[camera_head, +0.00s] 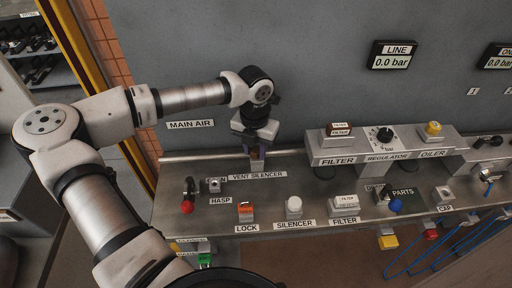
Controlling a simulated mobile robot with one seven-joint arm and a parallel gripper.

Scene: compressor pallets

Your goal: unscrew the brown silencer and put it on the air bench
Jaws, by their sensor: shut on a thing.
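My gripper (256,150) points down at the vent silencer spot on the bench, behind the "VENT SILENCER" label. It is shut on the brown silencer (256,154), which shows only as a small brown patch between the fingers. A pale grey block (257,166) is directly below it; I cannot tell whether the silencer is still seated in it. The air bench (330,218) is a grey metal shelf. A white silencer (293,206) stands upright on it above the "SILENCER" label.
An orange lock (246,212), a red-knobbed lever (188,200) and a white filter box (345,204) stand on the bench. The filter, regulator and oiler unit (385,147) is at right. Blue hoses (440,250) hang below the front edge.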

